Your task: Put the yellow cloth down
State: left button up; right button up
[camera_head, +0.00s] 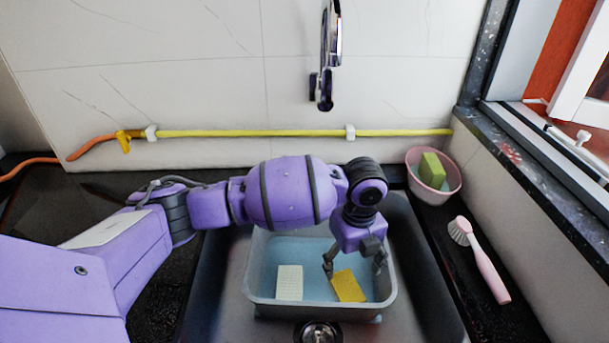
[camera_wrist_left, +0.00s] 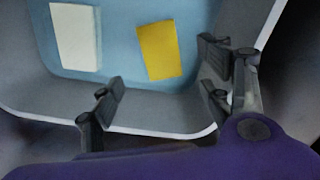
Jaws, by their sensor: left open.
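The yellow cloth (camera_head: 349,286) lies in the grey basin (camera_head: 388,296), on its blue inside, right of the middle. It is a small flat piece and also shows in the left wrist view (camera_wrist_left: 159,50), ahead of the fingers. My left gripper (camera_head: 355,268) points down over the basin with its fingers spread, just above and around the cloth's far side in the head view. In the left wrist view the gripper (camera_wrist_left: 160,85) is open with nothing between its fingers. Whether a finger touches the cloth cannot be told. My right gripper is not in view.
A white cloth or sponge (camera_head: 290,282) lies left of the yellow cloth in the basin. The basin stands in a dark sink (camera_head: 415,262) below a tap (camera_head: 326,60). A pink bowl with a green sponge (camera_head: 432,170) and a pink brush (camera_head: 486,265) stand on the right counter.

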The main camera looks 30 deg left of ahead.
pick_arm(q)
jog(key=shift+r, duration=1.85)
